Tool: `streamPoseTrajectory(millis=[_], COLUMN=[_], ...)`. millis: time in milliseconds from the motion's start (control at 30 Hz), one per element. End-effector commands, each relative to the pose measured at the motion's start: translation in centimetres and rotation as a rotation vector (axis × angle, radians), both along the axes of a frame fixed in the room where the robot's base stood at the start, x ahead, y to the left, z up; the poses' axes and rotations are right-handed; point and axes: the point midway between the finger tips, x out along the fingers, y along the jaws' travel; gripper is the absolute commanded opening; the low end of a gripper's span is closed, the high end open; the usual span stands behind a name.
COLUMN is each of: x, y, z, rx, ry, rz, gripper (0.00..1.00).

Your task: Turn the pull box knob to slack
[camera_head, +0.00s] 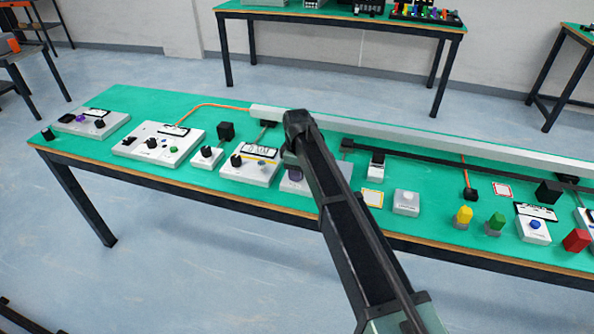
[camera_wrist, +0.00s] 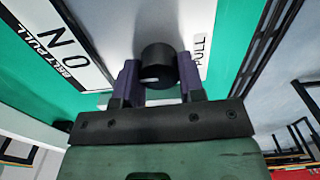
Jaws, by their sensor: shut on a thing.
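The black round knob (camera_wrist: 157,62) stands on a light grey box (camera_wrist: 120,25) in the wrist view. A white mark shows on its near face, left of centre. In the head view my gripper (camera_head: 292,165) is down at a box (camera_head: 315,187) on the green bench, mostly covered by my arm. The knob is hidden there.
On the green bench (camera_head: 75,130), a box with a black knob (camera_head: 240,172) stands close left of my arm. A grey button box (camera_head: 406,203) and yellow (camera_head: 464,214) and green (camera_head: 496,222) pieces stand to the right. A long pale rail (camera_head: 400,142) runs behind.

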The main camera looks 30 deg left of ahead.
Motion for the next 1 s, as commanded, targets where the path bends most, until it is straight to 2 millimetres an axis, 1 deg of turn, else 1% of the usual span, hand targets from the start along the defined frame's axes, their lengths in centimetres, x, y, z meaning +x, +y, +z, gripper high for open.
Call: streamPoseTrajectory(millis=[200, 233, 367, 633, 733, 867, 1000], x=[0.0, 0.0, 0.0, 0.0, 0.0, 0.0, 0.0], y=[0.0, 0.0, 0.0, 0.0, 0.0, 0.0, 0.0], z=[0.0, 0.0, 0.0, 0.1, 0.8, 3.2, 6.8], rx=[-0.001, -0.001, -0.001, 0.0, 0.0, 0.0, 0.0], ry=[0.001, 0.001, 0.001, 0.0, 0.0, 0.0, 0.0], rz=[0.001, 0.001, 0.0, 0.0, -0.001, -0.001, 0.0], gripper=[0.13, 0.41, 0.61, 0.62, 0.62, 0.62, 0.62])
